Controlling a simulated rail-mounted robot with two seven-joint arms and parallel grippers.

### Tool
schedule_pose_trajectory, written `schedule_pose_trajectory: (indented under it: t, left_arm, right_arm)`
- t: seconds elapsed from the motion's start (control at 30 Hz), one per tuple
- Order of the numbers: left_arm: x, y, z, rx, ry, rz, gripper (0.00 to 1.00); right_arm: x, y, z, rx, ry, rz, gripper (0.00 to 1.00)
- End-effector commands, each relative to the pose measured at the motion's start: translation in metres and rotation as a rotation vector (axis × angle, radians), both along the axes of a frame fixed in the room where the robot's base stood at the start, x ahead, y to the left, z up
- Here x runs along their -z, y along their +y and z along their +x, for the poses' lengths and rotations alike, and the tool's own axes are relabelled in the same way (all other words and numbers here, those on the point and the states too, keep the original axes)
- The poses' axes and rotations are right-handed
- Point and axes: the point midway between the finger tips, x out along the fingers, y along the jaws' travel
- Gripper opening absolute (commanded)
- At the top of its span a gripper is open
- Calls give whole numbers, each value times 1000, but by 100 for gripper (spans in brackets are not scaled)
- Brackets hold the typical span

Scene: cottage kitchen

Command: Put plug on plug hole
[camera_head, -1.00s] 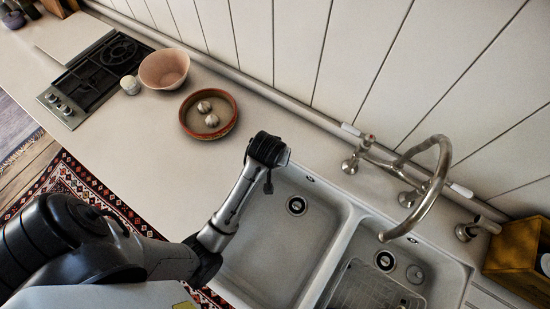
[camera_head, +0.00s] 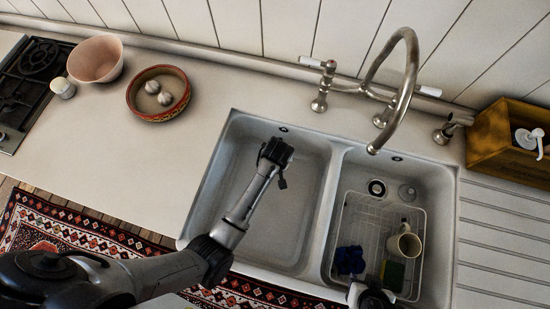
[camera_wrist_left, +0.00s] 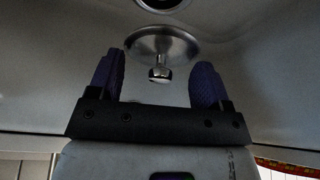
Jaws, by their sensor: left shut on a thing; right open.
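My left gripper (camera_head: 274,152) is over the left sink basin (camera_head: 222,190), and its fingers are hard to make out in the head view. In the left wrist view, the metal plug (camera_wrist_left: 162,46) has a round disc and a small knob between the two blue-padded fingers of my left gripper (camera_wrist_left: 158,82). The plug hole (camera_wrist_left: 162,3) shows at the top edge, beyond the plug and apart from it in the picture. In the head view, my arm hides that hole. My right gripper (camera_head: 372,297) is open at the bottom edge, mostly cut off, near the right basin.
The right basin has a drain (camera_head: 377,188), a round metal piece (camera_head: 407,193) and a wire rack (camera_head: 372,235) with a mug (camera_head: 404,244) and green sponge (camera_head: 393,274). A tall tap (camera_head: 407,75) arches behind. A shallow bowl (camera_head: 142,112) stands left; counter before it is clear.

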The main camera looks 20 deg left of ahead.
Motion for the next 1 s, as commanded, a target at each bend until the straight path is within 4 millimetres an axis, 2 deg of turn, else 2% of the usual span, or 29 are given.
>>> schedule_pose_trajectory:
  t: [0.07, 0.4, 0.67, 0.9, 1.0]
  left_arm:
    - [2, -1, 6, -28, -2, 1, 48]
    - [52, -1, 5, -52, -1, 1, 48]
    - [65, 0, 5, -51, -1, 0, 48]
    - [93, 0, 4, -51, 0, 1, 48]
    - [97, 0, 5, -51, -1, 0, 48]
  right_arm:
    - [2, 0, 0, 0, 1, 0, 43]
    - [12, 0, 4, -1, -10, -1, 43]
    - [16, 0, 2, -1, -5, 0, 43]
    - [26, 0, 1, 0, -4, 0, 43]
    - [26, 0, 1, 0, -3, 0, 43]
